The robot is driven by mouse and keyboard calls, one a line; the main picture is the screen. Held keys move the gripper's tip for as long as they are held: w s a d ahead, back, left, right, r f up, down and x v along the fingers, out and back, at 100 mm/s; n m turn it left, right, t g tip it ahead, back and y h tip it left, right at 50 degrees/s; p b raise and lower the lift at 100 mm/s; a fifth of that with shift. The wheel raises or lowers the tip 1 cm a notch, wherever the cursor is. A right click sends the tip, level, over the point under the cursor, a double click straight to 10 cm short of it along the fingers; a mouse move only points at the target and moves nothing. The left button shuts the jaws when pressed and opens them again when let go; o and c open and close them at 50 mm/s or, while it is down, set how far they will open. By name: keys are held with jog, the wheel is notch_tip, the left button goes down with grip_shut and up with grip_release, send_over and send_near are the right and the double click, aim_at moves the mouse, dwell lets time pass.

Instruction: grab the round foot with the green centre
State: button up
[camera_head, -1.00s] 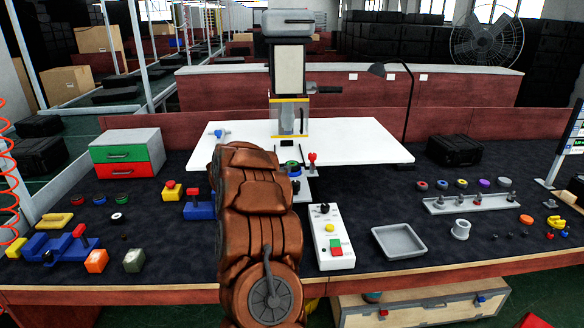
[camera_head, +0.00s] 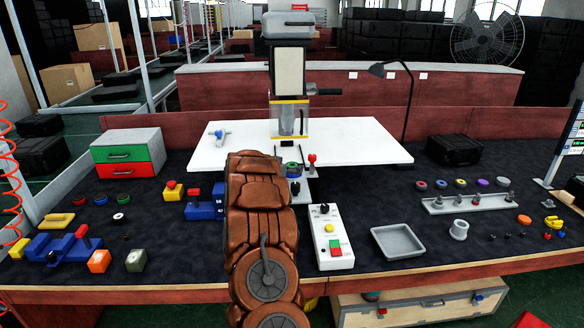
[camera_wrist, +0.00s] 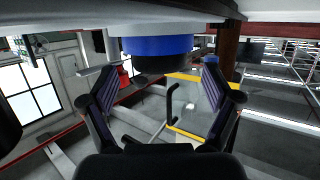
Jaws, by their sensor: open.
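The round foot (camera_head: 293,168) is dark with a green centre, partly behind my arm in the head view. It sits on a blue round holder at the front of the white board, below the press. In the wrist view, which is upside down, the blue holder (camera_wrist: 158,46) carries the dark foot (camera_wrist: 158,63) on its end. My gripper (camera_wrist: 160,82) is open, one finger on each side, with the foot between or just beyond the fingertips. I cannot tell if they touch it. The gripper is hidden behind my arm in the head view.
A red-topped post (camera_head: 312,160) stands close right of the holder. The press (camera_head: 289,85) rises behind. A white button box (camera_head: 329,237) and a grey tray (camera_head: 397,242) lie to the right. Blue blocks (camera_head: 203,207) stand left. Several coloured round parts lie on the dark mat.

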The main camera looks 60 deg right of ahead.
jog(key=shift+x, duration=0.85)
jog(key=c, duration=1.2)
jog(key=shift+c, duration=0.2)
